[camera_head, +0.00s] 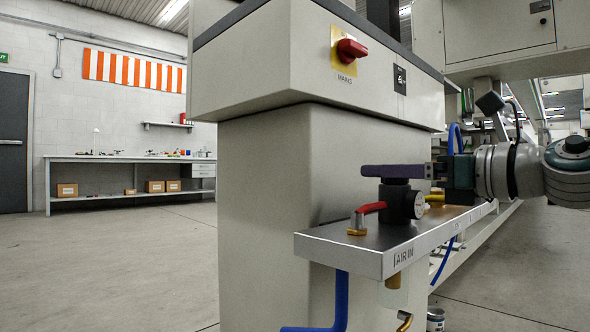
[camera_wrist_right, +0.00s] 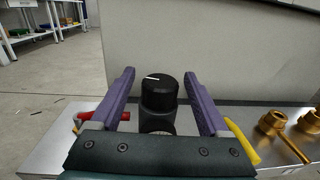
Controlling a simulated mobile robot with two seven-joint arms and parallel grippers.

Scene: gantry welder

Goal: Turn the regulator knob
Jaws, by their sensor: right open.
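The regulator (camera_head: 398,203) is a black body with a round gauge, standing on the AIR IN shelf. Its black knob (camera_wrist_right: 159,92), with a white mark on top, shows in the right wrist view. In the head view the knob is hidden behind a purple finger. My right gripper (camera_head: 392,171) reaches in from the right at knob height. In the right wrist view its purple fingers (camera_wrist_right: 159,76) are open, one on each side of the knob, with a visible gap on both sides. My left gripper is not in view.
The shelf (camera_head: 340,245) carries a red-handled valve (camera_head: 368,211) left of the regulator. A yellow handle (camera_wrist_right: 242,141) and brass fittings (camera_wrist_right: 277,125) lie to the right in the wrist view. The machine cabinet (camera_head: 270,200) rises close behind, with a red mains switch (camera_head: 350,50).

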